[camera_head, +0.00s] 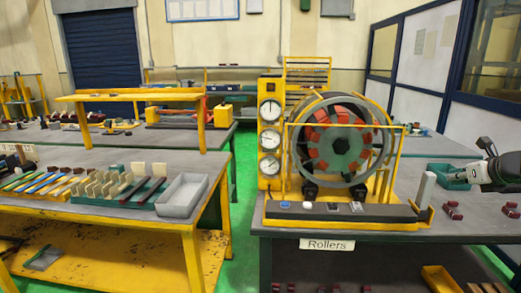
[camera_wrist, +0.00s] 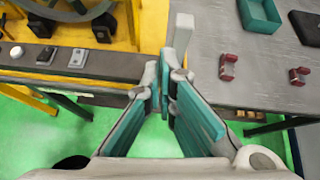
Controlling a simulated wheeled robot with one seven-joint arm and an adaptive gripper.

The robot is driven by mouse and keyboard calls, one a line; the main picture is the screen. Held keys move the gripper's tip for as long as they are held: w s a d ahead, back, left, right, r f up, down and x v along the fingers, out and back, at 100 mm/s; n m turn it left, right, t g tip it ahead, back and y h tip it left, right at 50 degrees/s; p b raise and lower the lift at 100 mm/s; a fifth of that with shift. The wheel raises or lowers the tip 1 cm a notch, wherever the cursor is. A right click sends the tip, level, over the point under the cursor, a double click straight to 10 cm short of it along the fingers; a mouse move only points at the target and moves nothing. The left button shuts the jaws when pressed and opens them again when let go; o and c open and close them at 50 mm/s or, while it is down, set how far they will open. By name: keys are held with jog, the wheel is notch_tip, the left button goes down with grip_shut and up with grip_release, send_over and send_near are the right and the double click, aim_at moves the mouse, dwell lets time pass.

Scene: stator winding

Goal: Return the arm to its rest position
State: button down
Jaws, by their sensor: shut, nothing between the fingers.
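My gripper (camera_wrist: 166,92) shows in the wrist view, its two teal-lined fingers closed together at the tips with nothing held between them. It hangs over the front edge of the roller bench (camera_head: 350,234), with green floor below. A pale upright plate (camera_wrist: 182,35) stands just beyond the fingertips in that view. In the head view, part of my dark and grey arm end reaches in from the right edge, above the bench; the fingertips are hard to make out there.
The winding machine (camera_head: 338,145) with its orange-and-teal stator stands left of my arm, behind a control strip (camera_wrist: 75,58) with buttons. A teal tray (camera_wrist: 260,14) and dark red rollers (camera_wrist: 228,67) lie on the bench. A grey bin (camera_head: 182,195) sits on the left bench.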

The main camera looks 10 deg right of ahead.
jog(key=s+a+r+n+g+y, duration=0.1)
jog(key=s+a+r+n+y, duration=0.1)
jog(key=a+n, duration=0.65)
jog(key=s+a+r+n+g+y, duration=0.1)
jog(key=s+a+r+n, duration=0.15)
jog(key=a, duration=1.05)
jog(key=s+a+r+n+g+y, duration=0.1)
jog(key=s+a+r+n+y, duration=0.1)
jog(key=a+n, duration=0.7)
jog(key=s+a+n+g, duration=0.3)
jog(key=s+a+n, duration=0.4)
jog(key=s+a, duration=0.45)
jog(key=s+a+f+n+h, duration=0.1)
jog(key=s+f+n, duration=0.1)
jog(key=s+n, duration=0.3)
jog(key=s+f+n+g+h, duration=0.1)
jog(key=s+f+n+h, duration=0.1)
jog(key=s+n, duration=0.3)
jog(key=shift+s+a+f, duration=0.35)
jog(key=shift+s+a, duration=0.05)
jog(key=shift+s, duration=0.7)
jog(key=shift+w+r, duration=0.1)
